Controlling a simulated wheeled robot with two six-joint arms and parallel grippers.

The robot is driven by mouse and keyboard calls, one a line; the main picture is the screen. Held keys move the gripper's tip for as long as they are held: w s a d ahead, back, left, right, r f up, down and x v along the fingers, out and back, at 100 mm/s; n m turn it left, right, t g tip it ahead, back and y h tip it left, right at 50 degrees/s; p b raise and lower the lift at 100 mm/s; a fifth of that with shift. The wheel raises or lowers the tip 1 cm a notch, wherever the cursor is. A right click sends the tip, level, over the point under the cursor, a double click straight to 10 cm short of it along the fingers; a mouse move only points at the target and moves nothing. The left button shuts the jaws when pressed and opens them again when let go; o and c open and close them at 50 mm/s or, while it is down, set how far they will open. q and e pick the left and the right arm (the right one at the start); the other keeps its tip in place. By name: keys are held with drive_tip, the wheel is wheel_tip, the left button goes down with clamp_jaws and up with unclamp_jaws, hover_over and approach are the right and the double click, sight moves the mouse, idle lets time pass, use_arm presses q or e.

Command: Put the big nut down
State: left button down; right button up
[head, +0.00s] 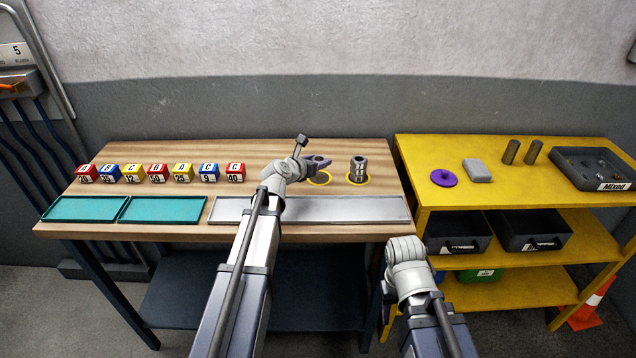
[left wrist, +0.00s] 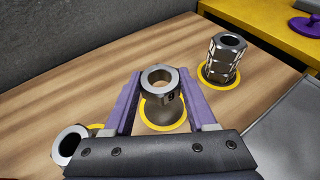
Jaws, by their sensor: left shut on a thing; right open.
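My left gripper (head: 318,161) is over the wooden bench. In the left wrist view its purple fingers (left wrist: 160,95) are shut on the big nut (left wrist: 158,79), a silver ring with a round hole. A darker round body shows below the nut, above a yellow ring mark (left wrist: 163,122); whether they touch is unclear. To the right, a stack of silver nuts (head: 358,167) stands upright on another yellow ring; it also shows in the left wrist view (left wrist: 224,60). My right arm is low at the front; its fingers are not visible.
Another hollow metal part (left wrist: 70,143) is left of the gripper, partly hidden by it. A grey tray (head: 370,209) and teal trays (head: 80,209) line the bench front. Numbered blocks (head: 157,173) stand behind the teal trays. A yellow shelf (head: 440,197) stands right.

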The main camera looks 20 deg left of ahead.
sight(318, 179)
use_arm(q)
drive_tip(key=shift+f+b, duration=2.1)
drive_tip(key=shift+f, duration=0.4)
drive_tip(key=shift+r, duration=0.15)
use_arm(e)
wheel_tip(318, 179, down, 5)
drive_tip(key=shift+r, duration=0.1)
use_arm(q)
drive_tip(key=shift+c, duration=1)
unclamp_jaws()
drive_tip(key=shift+r+p, duration=0.15)
drive_tip(key=shift+p, duration=0.15)
drive_tip(key=p+v, duration=0.4)
drive_tip(key=v, duration=0.8)
drive_tip(key=shift+f, duration=0.2)
use_arm(e)
wheel_tip(318, 179, up, 5)
drive_tip(key=shift+f, duration=0.15)
